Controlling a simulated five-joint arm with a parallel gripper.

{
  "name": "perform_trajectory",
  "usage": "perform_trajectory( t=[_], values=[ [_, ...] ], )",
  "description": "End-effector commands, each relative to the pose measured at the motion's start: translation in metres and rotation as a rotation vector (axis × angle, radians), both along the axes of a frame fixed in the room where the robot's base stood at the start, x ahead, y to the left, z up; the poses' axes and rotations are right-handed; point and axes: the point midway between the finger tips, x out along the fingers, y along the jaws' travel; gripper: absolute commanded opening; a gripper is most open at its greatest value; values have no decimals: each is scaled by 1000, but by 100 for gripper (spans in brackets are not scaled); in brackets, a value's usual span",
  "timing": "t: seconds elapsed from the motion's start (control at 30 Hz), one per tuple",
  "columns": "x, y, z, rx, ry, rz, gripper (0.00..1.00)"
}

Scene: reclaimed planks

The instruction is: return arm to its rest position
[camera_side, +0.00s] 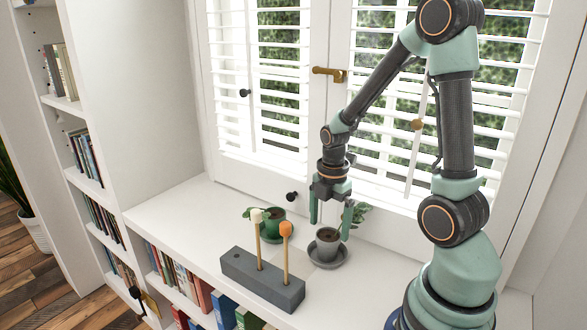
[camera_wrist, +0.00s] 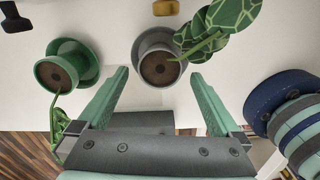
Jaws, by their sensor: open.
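My gripper (camera_side: 330,205) is open and empty, its two green fingers pointing down above the white sill. It hangs over a grey pot (camera_side: 327,243) with a leafy plant, standing on a dark saucer. In the wrist view my gripper (camera_wrist: 163,100) has its fingers spread apart. The grey pot (camera_wrist: 160,66) lies beyond the gap between them, apart from both fingers as far as I can tell.
A green pot (camera_side: 271,226) stands left of the grey one. A grey block (camera_side: 250,279) in front holds two upright sticks with white and orange heads. Shuttered windows (camera_side: 270,75) stand behind. The sill (camera_side: 180,208) is clear at left.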

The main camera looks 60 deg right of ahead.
Motion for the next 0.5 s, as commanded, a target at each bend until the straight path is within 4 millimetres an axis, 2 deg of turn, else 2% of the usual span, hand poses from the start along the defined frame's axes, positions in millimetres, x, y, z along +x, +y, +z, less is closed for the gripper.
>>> perform_trajectory(
  t=[0.1, 0.3, 0.5],
  values=[
    [2, -1, 25, -3, -8, 0, 100],
    [1, 0, 60, -3, -6, 0, 100],
    [1, 0, 79, -1, -3, 0, 100]
  ],
)
